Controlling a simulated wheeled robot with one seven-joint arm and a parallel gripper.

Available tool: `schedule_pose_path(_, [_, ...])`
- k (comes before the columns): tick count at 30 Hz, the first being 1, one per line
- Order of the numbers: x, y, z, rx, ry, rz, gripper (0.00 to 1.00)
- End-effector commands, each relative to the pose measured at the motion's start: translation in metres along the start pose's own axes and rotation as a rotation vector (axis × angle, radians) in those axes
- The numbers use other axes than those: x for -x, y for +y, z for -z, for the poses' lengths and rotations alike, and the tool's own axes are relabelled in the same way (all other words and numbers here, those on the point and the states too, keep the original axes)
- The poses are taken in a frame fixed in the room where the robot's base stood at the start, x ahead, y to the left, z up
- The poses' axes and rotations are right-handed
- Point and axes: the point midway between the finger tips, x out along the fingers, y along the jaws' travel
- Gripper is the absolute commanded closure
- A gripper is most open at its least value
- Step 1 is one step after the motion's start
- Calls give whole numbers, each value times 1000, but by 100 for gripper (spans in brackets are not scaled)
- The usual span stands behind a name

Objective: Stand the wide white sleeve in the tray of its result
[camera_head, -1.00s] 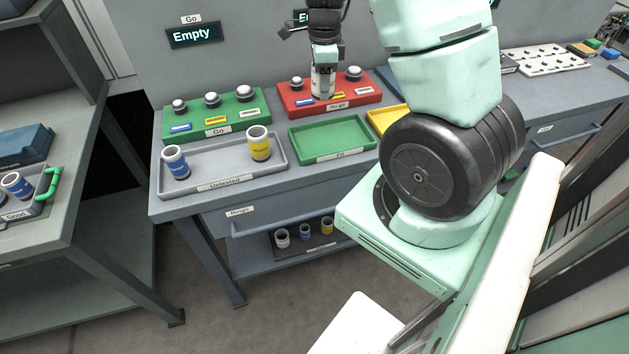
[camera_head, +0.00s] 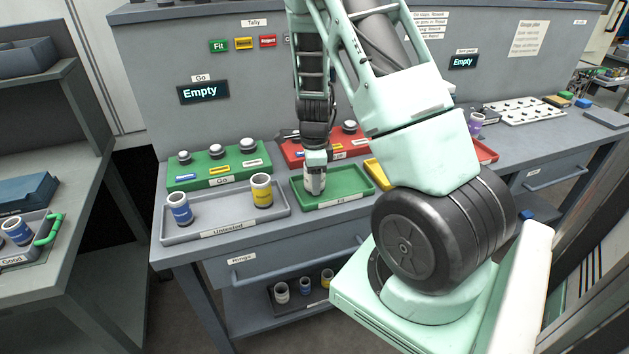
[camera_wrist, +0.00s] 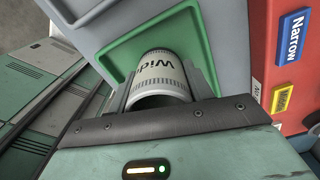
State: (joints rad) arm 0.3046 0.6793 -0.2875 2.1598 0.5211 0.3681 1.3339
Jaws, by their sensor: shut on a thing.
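The white sleeve (camera_head: 315,184) is upright at the green tray (camera_head: 345,193), whose front label seems to read "Fit". My gripper (camera_head: 316,168) is shut on the sleeve from above. In the wrist view the sleeve (camera_wrist: 163,72) shows "Wide" printed on its side and sits between the fingers (camera_wrist: 160,95), with the green tray's floor and rim (camera_wrist: 112,62) around it. I cannot tell whether its base touches the tray floor. A yellow tray (camera_head: 377,174) and a red tray (camera_head: 487,151) lie to the right, both partly hidden by my arm.
The grey "Untested" tray (camera_head: 222,222) holds a blue sleeve (camera_head: 180,208) and a yellow sleeve (camera_head: 262,190). The green "Go" block (camera_head: 217,172) and a red gauge block (camera_head: 292,153) stand behind. A display (camera_head: 203,92) reads "Empty". A lower shelf holds several small sleeves.

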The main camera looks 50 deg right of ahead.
Motion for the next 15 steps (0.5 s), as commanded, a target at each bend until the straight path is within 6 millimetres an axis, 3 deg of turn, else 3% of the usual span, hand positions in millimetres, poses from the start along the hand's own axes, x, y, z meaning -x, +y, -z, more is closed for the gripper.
schedule_pose_path(2, [-8, 0, 1, -2, 0, -1, 91])
schedule_pose_path(13, [-12, 0, 0, 0, -1, 1, 91])
schedule_pose_path(14, [-12, 0, 0, 0, -1, 1, 44])
schedule_pose_path(15, [-12, 0, 0, 0, -1, 1, 33])
